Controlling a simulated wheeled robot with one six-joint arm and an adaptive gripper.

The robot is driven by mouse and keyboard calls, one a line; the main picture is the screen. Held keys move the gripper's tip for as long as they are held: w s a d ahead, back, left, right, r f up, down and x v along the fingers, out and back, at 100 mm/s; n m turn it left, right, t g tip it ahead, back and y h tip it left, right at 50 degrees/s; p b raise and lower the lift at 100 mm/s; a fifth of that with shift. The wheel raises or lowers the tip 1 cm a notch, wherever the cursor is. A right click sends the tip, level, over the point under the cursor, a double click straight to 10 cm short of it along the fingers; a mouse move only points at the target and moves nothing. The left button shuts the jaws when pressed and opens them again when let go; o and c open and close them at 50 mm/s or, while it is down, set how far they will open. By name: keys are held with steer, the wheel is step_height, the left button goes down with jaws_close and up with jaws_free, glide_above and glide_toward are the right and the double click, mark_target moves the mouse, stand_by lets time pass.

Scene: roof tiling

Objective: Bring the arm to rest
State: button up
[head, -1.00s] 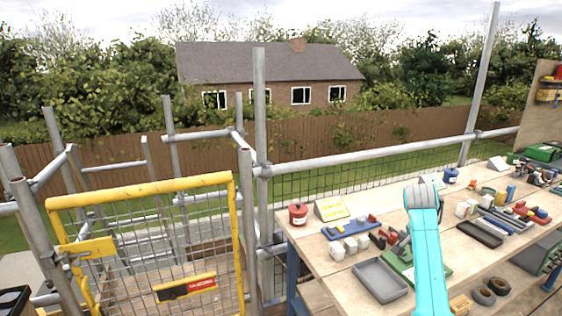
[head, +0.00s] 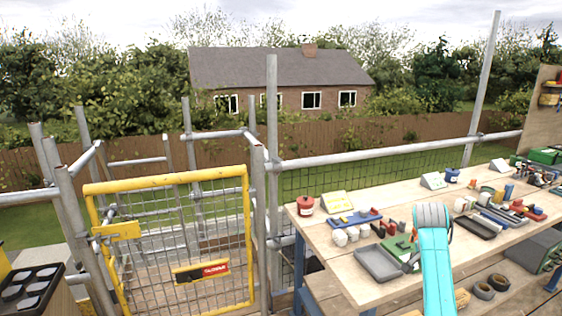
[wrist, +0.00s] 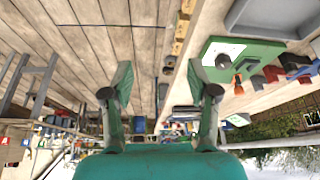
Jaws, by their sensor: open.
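My gripper (wrist: 160,93) is open and empty in the wrist view, its two dark green fingers spread wide apart with nothing between them. The wrist picture is tilted over, with the sky at the bottom right and deck boards (wrist: 125,55) at the top. In the head view my cyan arm rises at the lower right, in front of the workbench (head: 345,285). Its grey joint is at the top, and the fingers cannot be made out clearly there.
A grey tray (head: 377,264) and a red pot (head: 305,205) stand on the bench's near side, with several tools and blocks around. A yellow mesh gate (head: 165,183) and scaffold poles (head: 272,160) stand left. A black tray (head: 30,292) is at the far left.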

steer(key=s+a+f+n+t, duration=0.2)
steer(key=s+a+f, duration=0.2)
steer(key=f, duration=0.7)
steer(key=s+a+f+n+t, duration=0.1)
steer(key=s+a+f+n, duration=0.2)
steer(key=f, duration=0.7)
steer(key=s+a+f+n+t, duration=0.1)
steer(key=s+a+f, duration=0.2)
steer(key=s, duration=0.4)
steer(key=s+a+f+n+t+y, duration=0.1)
steer(key=s+a+f, duration=0.25)
steer(key=s, duration=0.25)
steer(key=s+a+f+n+t, duration=0.1)
steer(key=s+a+f+t, duration=0.15)
steer(key=s, duration=0.45)
steer(key=s+a+r+n+t+y, duration=0.1)
steer(key=s+a+r, duration=0.15)
steer(key=s, duration=0.65)
steer(key=s+a+r+n+t+y, duration=0.15)
steer(key=s+a, duration=0.25)
steer(key=s, duration=0.5)
steer(key=s+a+r+n+t, duration=0.2)
steer(key=s+r, duration=1.3)
steer(key=r, duration=0.3)
steer(key=shift+s+a+r+t, duration=0.15)
steer(key=shift+s+a+t, duration=0.05)
steer(key=shift+t, duration=0.1)
